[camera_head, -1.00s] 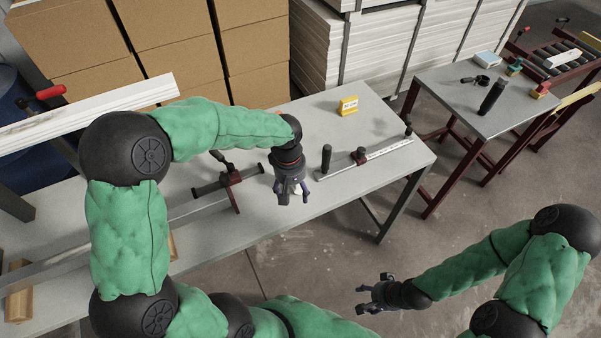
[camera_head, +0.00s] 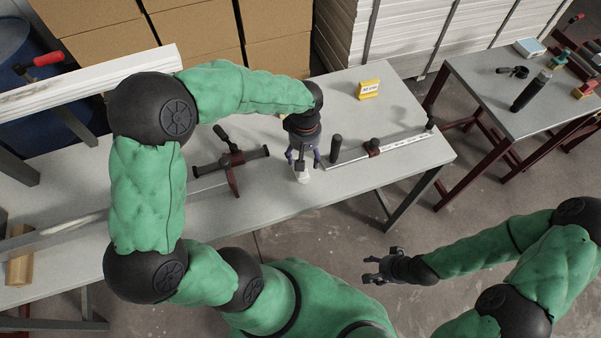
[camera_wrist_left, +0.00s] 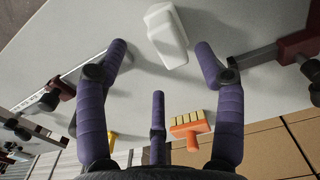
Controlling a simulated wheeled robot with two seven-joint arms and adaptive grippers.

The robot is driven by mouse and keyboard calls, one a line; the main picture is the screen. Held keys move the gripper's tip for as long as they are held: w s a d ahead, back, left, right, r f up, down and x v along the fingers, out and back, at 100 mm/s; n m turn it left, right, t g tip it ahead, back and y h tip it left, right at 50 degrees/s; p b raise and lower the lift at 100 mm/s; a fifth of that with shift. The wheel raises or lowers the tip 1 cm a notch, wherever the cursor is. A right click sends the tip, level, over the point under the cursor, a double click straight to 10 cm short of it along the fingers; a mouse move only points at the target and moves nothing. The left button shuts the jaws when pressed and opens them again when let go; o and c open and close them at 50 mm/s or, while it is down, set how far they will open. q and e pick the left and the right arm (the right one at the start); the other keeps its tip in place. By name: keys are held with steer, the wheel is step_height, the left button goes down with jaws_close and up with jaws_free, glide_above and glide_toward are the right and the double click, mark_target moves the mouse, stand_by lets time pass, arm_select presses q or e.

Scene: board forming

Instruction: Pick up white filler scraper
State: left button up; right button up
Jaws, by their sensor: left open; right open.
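The white filler scraper (camera_wrist_left: 165,35) lies on the grey table, beyond the fingertips in the left wrist view. Its lower end also shows in the head view (camera_head: 303,176), just below my left gripper (camera_head: 302,160), which partly covers it. My left gripper is open and empty, with its fingers spread above the table; they show in the left wrist view (camera_wrist_left: 160,48). The scraper appears slightly ahead of the fingertips, not between them. My right gripper (camera_head: 372,268) is open and empty over the floor, away from the table.
An orange brush (camera_wrist_left: 188,128) lies on the table. A yellow block (camera_head: 369,89) stands at the back. A dark red clamp (camera_head: 232,160) lies left of the gripper, and a long clamp (camera_head: 400,143) lies to its right. A second table (camera_head: 490,95) stands further right.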

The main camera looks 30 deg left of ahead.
arm_select(q)
step_height(320, 180, down, 5)
steer(key=shift+s+a+r+b, duration=0.15)
steer(key=shift+b, duration=0.35)
jaws_close()
steer(key=shift+r, duration=0.15)
steer(key=shift+r, duration=0.6)
steer(key=s+d+r+p, duration=0.3)
steer(key=s+d+r, duration=0.6)
steer(key=s+r, duration=0.1)
steer(key=shift+s+d+r, duration=0.2)
steer(key=shift+d+r, duration=0.05)
steer(key=shift+r, duration=0.55)
